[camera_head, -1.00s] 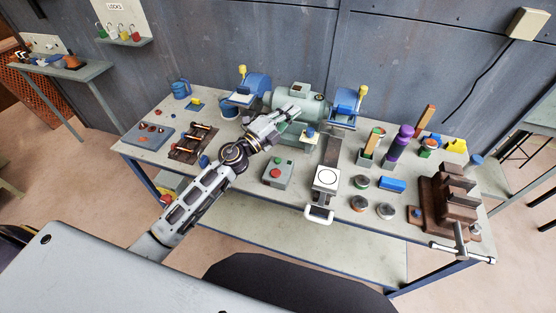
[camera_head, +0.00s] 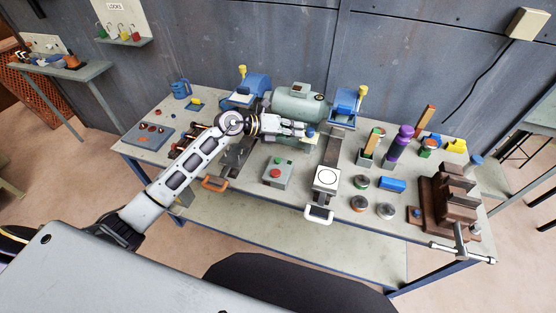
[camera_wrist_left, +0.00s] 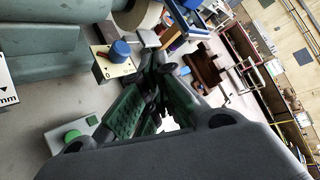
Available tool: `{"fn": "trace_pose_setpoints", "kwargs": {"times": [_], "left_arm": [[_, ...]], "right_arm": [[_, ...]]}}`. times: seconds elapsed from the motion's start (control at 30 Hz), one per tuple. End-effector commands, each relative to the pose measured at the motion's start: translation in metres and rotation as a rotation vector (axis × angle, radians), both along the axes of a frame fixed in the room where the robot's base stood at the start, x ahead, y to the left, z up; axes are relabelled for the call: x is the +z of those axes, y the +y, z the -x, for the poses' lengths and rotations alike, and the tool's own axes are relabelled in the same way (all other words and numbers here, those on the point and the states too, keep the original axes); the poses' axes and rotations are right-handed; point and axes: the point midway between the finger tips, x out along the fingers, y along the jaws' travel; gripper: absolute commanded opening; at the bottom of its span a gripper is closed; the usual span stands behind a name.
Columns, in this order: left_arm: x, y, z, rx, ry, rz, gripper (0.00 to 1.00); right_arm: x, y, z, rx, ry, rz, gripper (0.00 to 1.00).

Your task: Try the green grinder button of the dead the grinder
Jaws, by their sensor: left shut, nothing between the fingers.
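The grinder (camera_head: 296,104) is a grey-green motor body with blue guards at both ends, at the back of the bench. A grey control box (camera_head: 287,182) stands in front of it, with a green button (camera_head: 279,162) and a red button (camera_head: 276,172) on top. The green button also shows at the lower left of the left wrist view (camera_wrist_left: 72,136). My left gripper (camera_head: 302,131) is shut and empty, behind and above the control box, close to a blue knob (camera_head: 310,133). The wrist view shows this knob (camera_wrist_left: 120,49) on a cream plate, left of the fingers. My right gripper is not in view.
A grey vise-like slide with a white plate (camera_head: 326,178) stands right of the control box. Rings, a blue block (camera_head: 392,184), a purple bottle (camera_head: 402,140) and a brown vise (camera_head: 450,205) fill the right side. An orange handle (camera_head: 214,184) lies at the front left.

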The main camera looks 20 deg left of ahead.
Motion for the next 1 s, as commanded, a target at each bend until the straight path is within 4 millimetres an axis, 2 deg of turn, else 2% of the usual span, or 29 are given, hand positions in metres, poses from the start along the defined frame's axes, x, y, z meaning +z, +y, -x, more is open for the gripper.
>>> {"fn": "trace_pose_setpoints", "kwargs": {"times": [0.3, 0.5, 1.0], "left_arm": [[-0.028, 0.044, -0.008, -0.027, 0.056, -0.298, 0.0], [-0.036, 0.064, -0.01, -0.024, 0.086, -0.402, 0.0], [-0.039, 0.069, -0.01, -0.022, 0.093, -0.426, 0.0]], "right_arm": [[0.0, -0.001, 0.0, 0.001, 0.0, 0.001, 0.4], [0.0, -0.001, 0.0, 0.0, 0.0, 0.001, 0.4], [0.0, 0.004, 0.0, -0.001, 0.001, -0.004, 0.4]]}}
